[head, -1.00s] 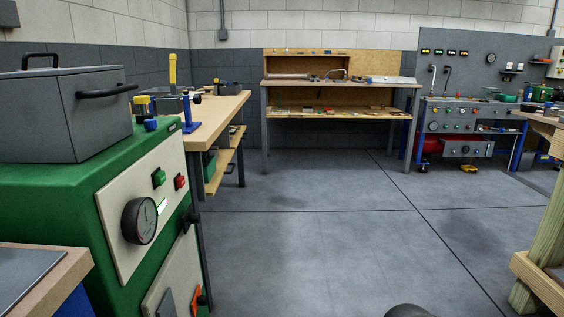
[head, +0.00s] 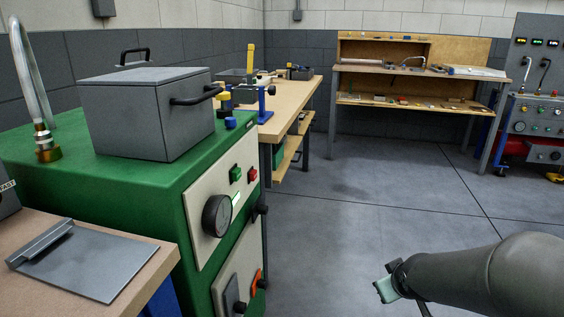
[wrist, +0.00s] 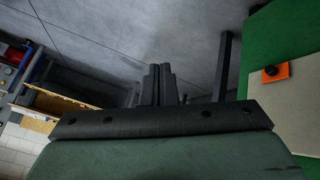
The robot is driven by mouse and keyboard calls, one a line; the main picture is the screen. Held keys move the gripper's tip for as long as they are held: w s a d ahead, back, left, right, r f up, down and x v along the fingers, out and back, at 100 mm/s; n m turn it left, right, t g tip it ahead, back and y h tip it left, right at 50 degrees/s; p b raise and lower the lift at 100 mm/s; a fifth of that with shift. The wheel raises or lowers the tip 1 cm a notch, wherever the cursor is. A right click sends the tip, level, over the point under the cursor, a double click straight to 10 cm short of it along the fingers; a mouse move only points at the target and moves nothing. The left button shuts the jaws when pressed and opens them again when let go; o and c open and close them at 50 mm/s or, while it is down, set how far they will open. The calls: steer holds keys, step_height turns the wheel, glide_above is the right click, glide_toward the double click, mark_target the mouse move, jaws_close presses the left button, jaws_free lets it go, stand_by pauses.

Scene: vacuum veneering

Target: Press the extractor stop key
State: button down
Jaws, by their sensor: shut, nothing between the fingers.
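A green cabinet (head: 150,185) with a cream front panel (head: 195,225) stands on the left in the head view. On the panel are a red key (head: 252,173), a green key (head: 235,174), a black dial (head: 216,216) and a small lit display. No label is readable, so I cannot tell which key is the extractor stop. My gripper (head: 385,288) is at lower right in the head view, apart from the panel and to its right. In the wrist view my gripper's fingers (wrist: 158,85) are together and empty, with floor behind them. The wrist view shows the cabinet's edge at right.
An orange plate with a black knob (wrist: 270,71) sits low on the cabinet front. A grey lidded box (head: 145,110) stands on the cabinet top. A wooden bench (head: 290,100) stands behind it. Open floor (head: 350,215) lies between cabinet and gripper.

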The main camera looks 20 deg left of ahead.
mark_target(252, 175)
steer(key=w+a+r+n+t+y+p, duration=0.5)
steer(key=w+a+r, duration=0.3)
steer(key=w+a, duration=0.4)
steer(key=a+r+n+y+p, duration=0.1)
steer(key=a+r+n+y, duration=0.2)
steer(key=a, duration=0.4)
steer(key=a+r+n+y+p, duration=0.2)
steer(key=a+r+n+y, duration=0.2)
steer(key=a+y, duration=0.1)
steer(key=shift+a+r, duration=0.15)
steer(key=shift+a, duration=0.7)
steer(key=shift+a, duration=0.1)
steer(key=a, duration=0.8)
steer(key=shift+s+a, duration=0.3)
steer(key=shift+s, duration=0.05)
steer(key=shift+a+b, duration=0.1)
steer(key=shift+b, duration=0.25)
